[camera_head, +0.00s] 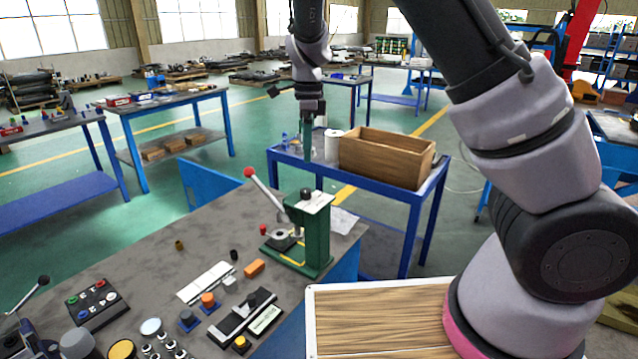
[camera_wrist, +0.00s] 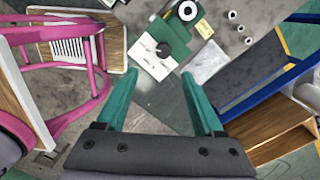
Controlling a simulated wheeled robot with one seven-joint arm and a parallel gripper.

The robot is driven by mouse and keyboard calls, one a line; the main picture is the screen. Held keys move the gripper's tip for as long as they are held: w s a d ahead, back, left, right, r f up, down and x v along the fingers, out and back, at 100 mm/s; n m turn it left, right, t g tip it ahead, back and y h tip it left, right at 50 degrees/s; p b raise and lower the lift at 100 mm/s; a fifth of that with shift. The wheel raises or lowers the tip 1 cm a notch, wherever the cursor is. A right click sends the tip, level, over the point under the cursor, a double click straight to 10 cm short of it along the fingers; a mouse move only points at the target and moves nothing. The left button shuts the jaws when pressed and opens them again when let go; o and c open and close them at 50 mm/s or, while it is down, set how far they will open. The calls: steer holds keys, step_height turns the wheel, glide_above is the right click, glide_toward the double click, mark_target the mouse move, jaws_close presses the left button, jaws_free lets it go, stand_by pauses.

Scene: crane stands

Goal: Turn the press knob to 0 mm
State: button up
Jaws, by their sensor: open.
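The green press (camera_head: 313,232) stands on the grey workbench, with a long red-tipped lever on its left side. Its black knob (camera_head: 306,193) sits on the white top plate; in the wrist view the knob (camera_wrist: 163,50) shows from above. Marks on the plate are too small to read, so the knob's setting cannot be told. My gripper (camera_head: 307,155) hangs above and behind the press in the head view. In the wrist view my gripper's green fingers (camera_wrist: 157,78) are spread apart and empty, with the knob beyond their tips.
The workbench (camera_head: 215,225) carries a button box (camera_head: 97,304), orange blocks and small parts left of the press. A blue table (camera_head: 414,205) with a wooden crate (camera_head: 385,158) and a white roll stands behind. A wooden board (camera_head: 380,318) lies at the front right.

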mark_target(306, 190)
steer(key=f, duration=1.1)
steer(key=shift+w+a+f, duration=0.2)
steer(key=shift+a+f, duration=0.05)
steer(key=shift+a, duration=0.05)
jaws_close()
